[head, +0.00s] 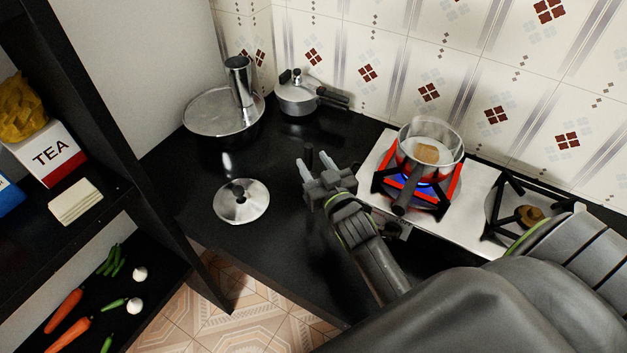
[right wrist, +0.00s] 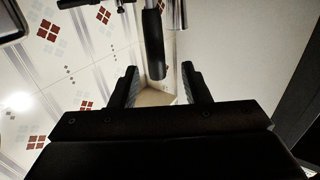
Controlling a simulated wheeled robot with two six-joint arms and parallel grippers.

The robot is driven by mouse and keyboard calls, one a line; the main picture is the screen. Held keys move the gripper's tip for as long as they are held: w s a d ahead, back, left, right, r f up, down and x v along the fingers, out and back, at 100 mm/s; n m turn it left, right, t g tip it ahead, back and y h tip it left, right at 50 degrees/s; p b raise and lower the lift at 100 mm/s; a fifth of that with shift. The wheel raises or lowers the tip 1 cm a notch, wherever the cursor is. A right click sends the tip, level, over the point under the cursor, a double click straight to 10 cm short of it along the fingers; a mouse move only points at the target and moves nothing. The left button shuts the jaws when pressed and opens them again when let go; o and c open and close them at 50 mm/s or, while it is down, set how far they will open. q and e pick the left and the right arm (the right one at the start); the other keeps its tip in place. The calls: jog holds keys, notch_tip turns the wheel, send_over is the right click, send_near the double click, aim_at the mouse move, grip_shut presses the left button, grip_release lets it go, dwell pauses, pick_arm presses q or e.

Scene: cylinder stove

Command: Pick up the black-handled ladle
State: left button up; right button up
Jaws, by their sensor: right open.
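A black handle (right wrist: 153,45) shows in the right wrist view, coming in from the top edge. It lines up with the gap between my fingers; I cannot tell its distance. It may be the ladle's, but no bowl is visible. I cannot make out the ladle for sure in the head view. My right gripper (head: 318,160) is open and empty above the black counter, left of the stove. Its two fingers also show in the right wrist view (right wrist: 160,88). My left gripper is not in view.
A pan (head: 431,141) with brown food sits on a lit burner. A loose lid (head: 242,212) lies on the counter (head: 290,235). A wide lidded pan (head: 205,112), a steel cylinder (head: 240,85) and a saucepan (head: 295,97) stand behind. A dark shelf is left.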

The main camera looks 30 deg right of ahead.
aim_at(310, 153)
jog(key=w, duration=0.3)
jog(key=shift+w+d+r, duration=0.25)
jog(key=shift+w+d, duration=0.1)
jog(key=shift+w+d+f, duration=0.1)
jog(key=shift+w, duration=0.45)
jog(key=shift+s, duration=0.1)
jog(key=shift+c, duration=0.5)
grip_shut()
